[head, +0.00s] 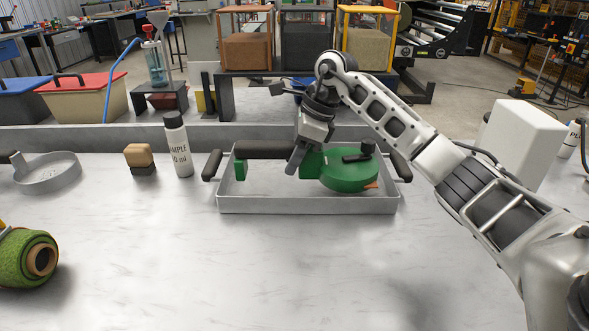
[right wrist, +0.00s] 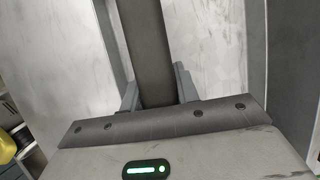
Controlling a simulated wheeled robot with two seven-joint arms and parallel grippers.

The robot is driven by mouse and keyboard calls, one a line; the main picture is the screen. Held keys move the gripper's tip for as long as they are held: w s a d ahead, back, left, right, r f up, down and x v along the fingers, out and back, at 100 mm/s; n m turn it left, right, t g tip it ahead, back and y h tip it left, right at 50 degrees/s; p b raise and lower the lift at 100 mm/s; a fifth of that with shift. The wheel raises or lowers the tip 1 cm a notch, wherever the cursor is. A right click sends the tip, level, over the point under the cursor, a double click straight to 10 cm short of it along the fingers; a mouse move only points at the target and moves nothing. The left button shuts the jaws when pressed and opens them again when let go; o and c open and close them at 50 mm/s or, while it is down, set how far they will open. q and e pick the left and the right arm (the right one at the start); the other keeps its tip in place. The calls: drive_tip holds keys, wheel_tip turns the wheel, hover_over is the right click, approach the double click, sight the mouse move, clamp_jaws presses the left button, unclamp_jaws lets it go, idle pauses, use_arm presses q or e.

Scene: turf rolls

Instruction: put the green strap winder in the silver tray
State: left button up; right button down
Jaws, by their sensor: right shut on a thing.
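The green strap winder (head: 348,175) has a round green drum with a dark crank on top and a dark bar-like grip at its left. It is over or inside the silver tray (head: 300,206), within its walls; I cannot tell if it touches the floor. The tray has dark handles at both ends. My right gripper (head: 295,160) is shut on the winder's dark grip. In the right wrist view the grip (right wrist: 147,45) runs between the fingers of my right gripper (right wrist: 157,92). My left gripper is not in view.
Left of the tray stand a white sample bottle (head: 178,146), a wooden-topped brush (head: 140,158) and a round metal pan (head: 48,172). A turf roll (head: 27,258) lies at the front left. A white box (head: 522,143) stands at right. The front middle is clear.

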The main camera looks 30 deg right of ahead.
drive_tip(key=shift+w+d+f, duration=0.1)
drive_tip(key=shift+w+f, duration=0.05)
drive_tip(key=shift+f, duration=0.75)
drive_tip(key=shift+w+d+f, duration=0.1)
drive_tip(key=shift+f, duration=0.8)
drive_tip(key=shift+f, duration=0.1)
drive_tip(key=c, duration=1)
unclamp_jaws()
drive_tip(key=shift+c, duration=0.2)
drive_tip(key=v, duration=1.2)
